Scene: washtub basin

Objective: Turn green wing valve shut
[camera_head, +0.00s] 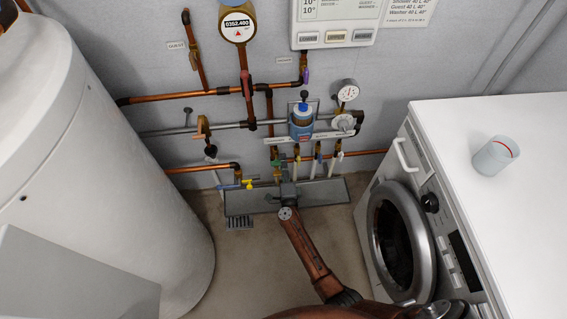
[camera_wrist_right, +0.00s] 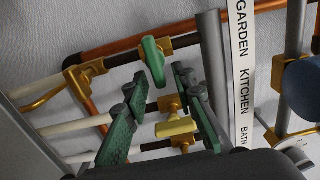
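The green wing valve (camera_wrist_right: 153,60) sits on a brass fitting on the pipework in the right wrist view. Its wing runs roughly up and down the picture. My right gripper (camera_wrist_right: 158,78) is open, with its two green-padded fingers apart. The fingertips lie just below and either side of the wing; I cannot tell whether they touch it. A yellow wing valve (camera_wrist_right: 176,128) shows farther down between the fingers. In the head view my right gripper (camera_head: 288,192) reaches over the grey tray in front of the pipes, and the green valve is too small to make out surely. My left gripper is not in view.
A white label strip (camera_wrist_right: 243,75) reading GARDEN, KITCHEN, BATH stands right of the fingers. A blue-topped device (camera_head: 302,122) and gauge (camera_head: 348,90) are above. A white tank (camera_head: 90,130) stands left; a washing machine (camera_head: 480,200) with a cup (camera_head: 494,158) stands right.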

